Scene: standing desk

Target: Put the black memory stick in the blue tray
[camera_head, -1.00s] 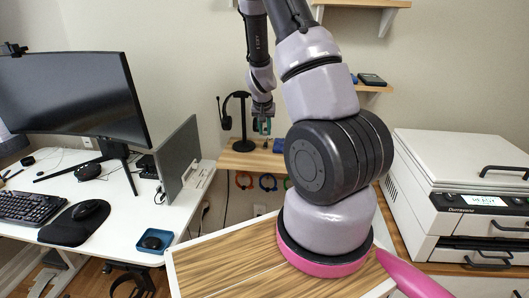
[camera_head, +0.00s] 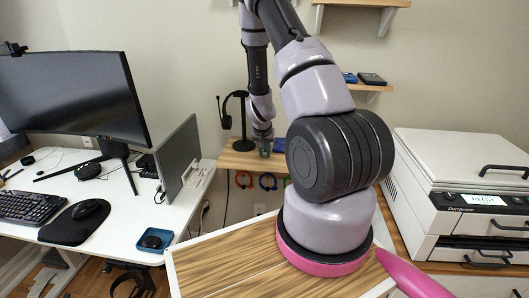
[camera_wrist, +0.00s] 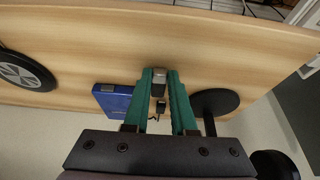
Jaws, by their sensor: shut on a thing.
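My gripper (camera_head: 265,150) has green fingers and is low over the small wooden shelf at the back. In the wrist view, my gripper (camera_wrist: 159,76) is shut on a small dark stick with a grey end, the memory stick (camera_wrist: 158,88). I cannot tell whether the stick touches the shelf. It is too small to make out in the head view.
On the wooden shelf (camera_wrist: 230,45), a blue box (camera_wrist: 114,100) lies left of my fingers and a black headset stand's round base (camera_wrist: 215,102) is right. The headset stand (camera_head: 241,120) rises beside my gripper. The desk holds a grey divider (camera_head: 180,160), monitor and keyboard.

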